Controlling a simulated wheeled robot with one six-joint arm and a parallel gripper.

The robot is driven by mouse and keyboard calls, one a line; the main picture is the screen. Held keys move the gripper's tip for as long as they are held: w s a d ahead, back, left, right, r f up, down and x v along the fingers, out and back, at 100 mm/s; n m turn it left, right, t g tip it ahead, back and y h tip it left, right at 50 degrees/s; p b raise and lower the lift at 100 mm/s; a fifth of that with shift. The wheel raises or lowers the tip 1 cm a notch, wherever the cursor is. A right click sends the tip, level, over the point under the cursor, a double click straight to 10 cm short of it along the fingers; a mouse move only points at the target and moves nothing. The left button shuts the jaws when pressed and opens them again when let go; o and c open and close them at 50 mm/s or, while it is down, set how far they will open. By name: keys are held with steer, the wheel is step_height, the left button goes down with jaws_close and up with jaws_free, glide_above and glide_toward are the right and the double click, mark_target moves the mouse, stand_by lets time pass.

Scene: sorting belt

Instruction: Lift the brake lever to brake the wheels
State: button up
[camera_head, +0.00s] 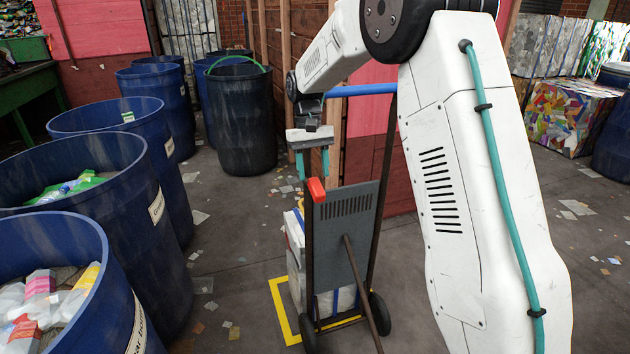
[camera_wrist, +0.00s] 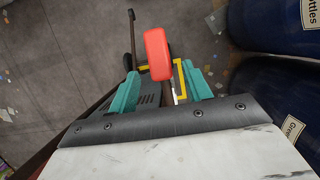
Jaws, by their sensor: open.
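The brake lever (camera_head: 316,190) has a red grip and sits at the top left of the grey panel of a hand truck (camera_head: 347,235). My gripper (camera_head: 312,164) points down just above the red grip in the head view, its two teal fingers apart. In the wrist view the red brake lever (camera_wrist: 157,50) lies beyond and between the open fingers of my gripper (camera_wrist: 161,84). No contact between them can be made out. The truck's dark wheels (camera_head: 380,313) stand on the floor.
The truck carries white and grey blocks and stands at a yellow floor outline (camera_head: 281,315). Blue barrels (camera_head: 130,180), some holding bottles, line the left. A wooden and red partition (camera_head: 352,150) stands behind the truck. The floor has scattered scraps.

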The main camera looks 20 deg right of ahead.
steer(key=shift+v, duration=1.9)
